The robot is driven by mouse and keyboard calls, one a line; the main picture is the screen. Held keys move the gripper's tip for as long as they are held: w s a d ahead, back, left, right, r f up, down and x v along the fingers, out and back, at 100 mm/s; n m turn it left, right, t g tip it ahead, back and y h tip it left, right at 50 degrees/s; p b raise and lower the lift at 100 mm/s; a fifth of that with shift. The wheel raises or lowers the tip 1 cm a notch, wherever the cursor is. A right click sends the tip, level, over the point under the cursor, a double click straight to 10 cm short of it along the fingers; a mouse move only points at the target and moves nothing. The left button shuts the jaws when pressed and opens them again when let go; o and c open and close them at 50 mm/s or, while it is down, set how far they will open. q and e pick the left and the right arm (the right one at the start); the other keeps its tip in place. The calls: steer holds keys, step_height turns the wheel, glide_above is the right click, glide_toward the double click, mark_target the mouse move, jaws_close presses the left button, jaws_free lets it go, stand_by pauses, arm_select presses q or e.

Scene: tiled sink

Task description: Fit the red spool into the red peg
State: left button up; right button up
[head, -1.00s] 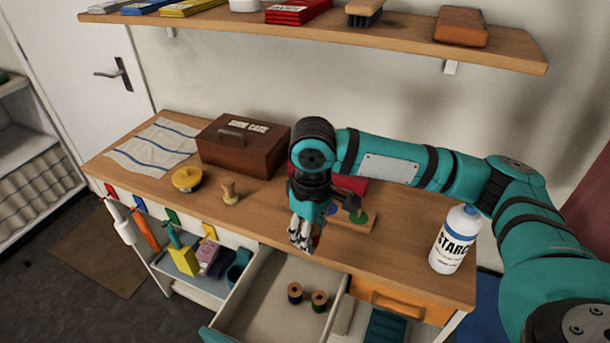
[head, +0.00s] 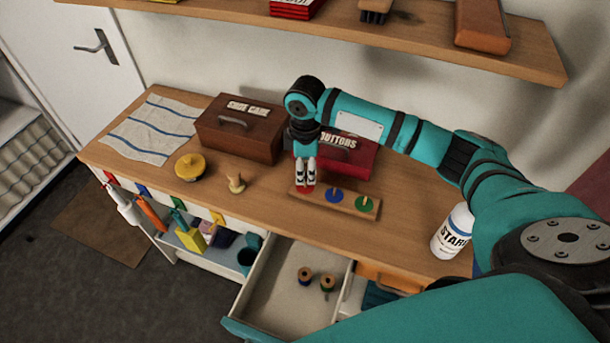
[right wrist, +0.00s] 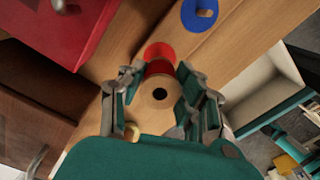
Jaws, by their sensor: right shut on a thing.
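My right gripper (head: 308,182) is shut on the red spool (right wrist: 160,68) and points down at the left end of the peg board (head: 350,203). In the right wrist view the spool's pale wooden end, with a dark hole, faces the camera between the fingers (right wrist: 160,95). The red disc (right wrist: 158,50) of the board shows just past the spool. The peg itself is hidden, so I cannot tell whether the spool is around it. The blue disc (head: 334,195) and green disc (head: 365,204) are clear. My left gripper is not in view.
A red buttons box (head: 352,160) stands close behind the board, with a brown box (head: 240,130) to its left. A starch bottle (head: 452,232) is at the right. Two spools (head: 305,274) lie in the open drawer (head: 270,300) below. A wooden knob-shaped piece (head: 235,184) stands left.

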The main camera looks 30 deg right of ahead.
step_height(320, 180, down, 4)
steer(key=shift+r+p, duration=0.25)
steer(key=shift+p, duration=0.05)
steer(key=shift+f, duration=0.1)
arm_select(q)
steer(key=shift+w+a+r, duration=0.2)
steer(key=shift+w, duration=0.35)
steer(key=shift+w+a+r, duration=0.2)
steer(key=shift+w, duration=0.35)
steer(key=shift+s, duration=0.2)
arm_select(e)
steer(key=shift+f, duration=0.15)
steer(key=o, duration=0.9)
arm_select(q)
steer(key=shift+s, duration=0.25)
arm_select(e)
steer(key=shift+o, duration=0.2)
arm_select(q)
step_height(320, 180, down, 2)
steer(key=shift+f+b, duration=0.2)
steer(key=shift+b, duration=1)
arm_select(e)
step_height(320, 180, up, 12)
steer(key=shift+r, duration=0.2)
